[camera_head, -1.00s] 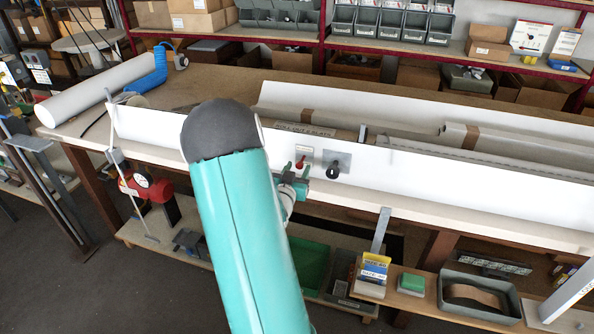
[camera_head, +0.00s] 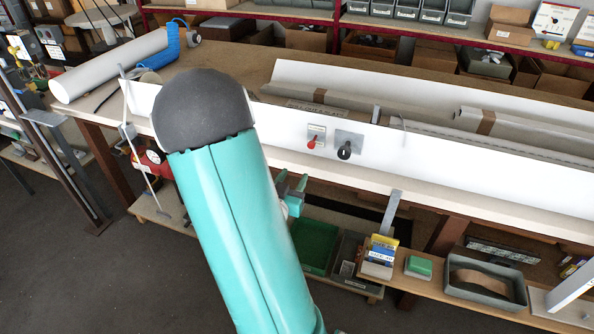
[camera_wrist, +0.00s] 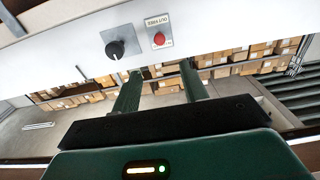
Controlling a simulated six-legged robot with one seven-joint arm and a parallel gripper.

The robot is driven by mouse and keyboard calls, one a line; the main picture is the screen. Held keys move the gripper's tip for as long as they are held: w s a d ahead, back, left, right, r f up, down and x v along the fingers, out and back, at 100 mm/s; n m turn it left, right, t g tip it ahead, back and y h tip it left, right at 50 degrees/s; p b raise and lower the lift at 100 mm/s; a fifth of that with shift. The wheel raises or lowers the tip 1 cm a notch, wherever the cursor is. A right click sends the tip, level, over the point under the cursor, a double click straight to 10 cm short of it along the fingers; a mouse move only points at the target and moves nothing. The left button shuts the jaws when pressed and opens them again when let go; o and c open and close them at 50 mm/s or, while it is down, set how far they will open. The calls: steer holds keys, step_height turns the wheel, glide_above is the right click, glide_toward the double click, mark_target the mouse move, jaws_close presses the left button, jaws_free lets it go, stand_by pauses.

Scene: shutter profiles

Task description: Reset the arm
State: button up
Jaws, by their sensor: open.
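My gripper (camera_wrist: 158,84) is open in the wrist view, with two green fingers apart and nothing between them. In the head view its green fingers (camera_head: 291,184) show just right of my teal arm, below the white panel (camera_head: 440,165) on the bench front. A black rotary knob (camera_head: 344,152) and a red switch (camera_head: 312,142) sit on small plates on this panel. In the wrist view the knob (camera_wrist: 115,49) and the red button (camera_wrist: 159,39) are beyond the fingertips, apart from them. My arm hides part of the bench and panel.
The long workbench (camera_head: 400,194) carries paper-like rolls and a blue tool (camera_head: 172,45). A lower shelf holds a green bin (camera_head: 318,246), small boxes (camera_head: 379,257) and a grey tray (camera_head: 485,287). A red-framed rack (camera_head: 400,27) stands behind. The floor at left front is clear.

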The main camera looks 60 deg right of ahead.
steer(key=shift+a, duration=0.1)
stand_by(0.5)
steer(key=w+a+r+n+t+y, duration=0.3)
steer(key=w+a+t+y, duration=0.35)
steer(key=w+a, duration=0.55)
steer(key=w+a+r+n+t+y, duration=0.1)
steer(key=w+a+r+n+y, duration=0.15)
steer(key=a, duration=0.25)
steer(key=w+a+r+n+y, duration=0.2)
steer(key=w+a+y, duration=0.15)
steer(key=a, duration=0.25)
steer(key=s+a+r+n+g+y, duration=0.1)
steer(key=s+a+r+n+y, duration=0.1)
steer(key=a, duration=0.3)
steer(key=s+a+r+n+y, duration=0.2)
steer(key=a+n+y, duration=0.1)
steer(key=a, duration=0.3)
steer(key=s+a+r+n+g, duration=0.2)
steer(key=s+a, duration=0.1)
steer(key=s, duration=0.3)
steer(key=s+a+r+n+g, duration=0.1)
steer(key=s+a, duration=0.2)
steer(key=s, duration=0.3)
steer(key=shift+a+r+n+g, duration=0.2)
steer(key=shift+r+n+g, duration=0.15)
steer(key=shift+r, duration=0.05)
steer(key=shift+c, duration=0.8)
